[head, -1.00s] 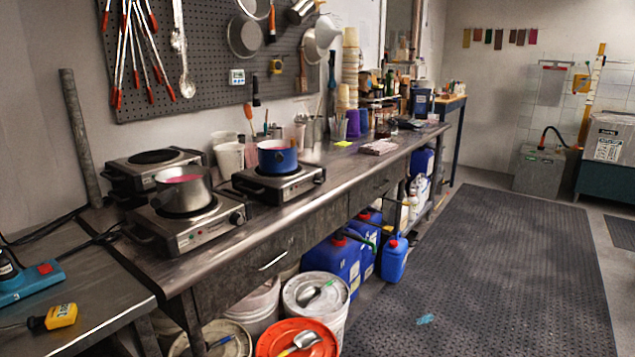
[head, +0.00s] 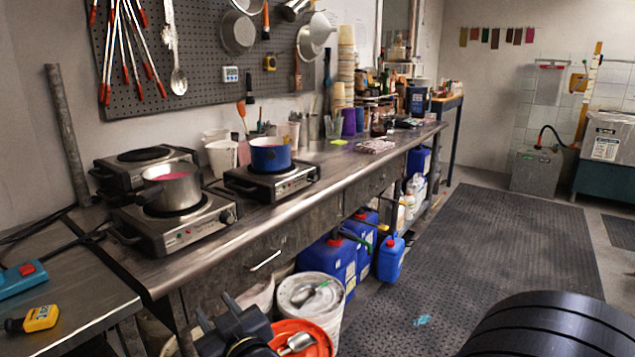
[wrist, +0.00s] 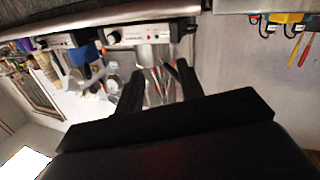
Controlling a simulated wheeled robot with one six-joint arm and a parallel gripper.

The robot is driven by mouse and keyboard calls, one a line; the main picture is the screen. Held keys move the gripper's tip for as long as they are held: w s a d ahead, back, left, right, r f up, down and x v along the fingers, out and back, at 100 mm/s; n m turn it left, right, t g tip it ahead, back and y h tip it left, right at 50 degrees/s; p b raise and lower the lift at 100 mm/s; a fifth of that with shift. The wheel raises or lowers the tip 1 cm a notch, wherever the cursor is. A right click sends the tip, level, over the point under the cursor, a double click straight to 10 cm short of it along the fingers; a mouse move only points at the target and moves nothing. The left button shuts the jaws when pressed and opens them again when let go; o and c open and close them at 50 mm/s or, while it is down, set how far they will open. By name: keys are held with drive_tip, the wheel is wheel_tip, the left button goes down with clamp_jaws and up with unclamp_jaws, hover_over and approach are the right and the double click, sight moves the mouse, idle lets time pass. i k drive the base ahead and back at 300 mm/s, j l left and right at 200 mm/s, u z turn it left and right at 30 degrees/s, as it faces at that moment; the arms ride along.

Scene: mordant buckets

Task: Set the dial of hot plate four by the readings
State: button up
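The front hot plate (head: 184,236) carries a silver saucepan (head: 172,192) with pink liquid. Its dial (head: 227,216) is at the right end of the front panel. Another hot plate (head: 290,184) to its right holds a blue pot (head: 270,158); its dial (head: 311,170) is small. A bare-topped hot plate (head: 112,176) stands behind. I cannot read any plate number or reading. My gripper (head: 216,306) is low in front of the bench, apart from the plates. In the wrist view my gripper (wrist: 157,82) is open and empty, with the front hot plate (wrist: 150,32) beyond the fingers.
A yellow handheld device (head: 41,318) and a blue power block (head: 20,281) lie on the left table. A small white display (head: 231,75) hangs on the pegboard. White buckets (head: 315,300) and blue jugs (head: 325,262) stand under the bench (head: 250,228). The floor mat (head: 490,250) is largely clear.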

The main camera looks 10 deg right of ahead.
sight(312, 177)
drive_tip(key=i+l, duration=0.3)
drive_tip(key=i+l+u, duration=0.15)
drive_tip(key=i+l, duration=0.4)
drive_tip(key=l, duration=0.2)
drive_tip(key=i+l+u, duration=0.15)
drive_tip(key=i+l, duration=0.4)
drive_tip(key=l, duration=0.25)
drive_tip(key=i+l+u, duration=0.15)
drive_tip(key=l, duration=0.25)
drive_tip(key=i+l, duration=0.35)
drive_tip(key=l+u, duration=0.05)
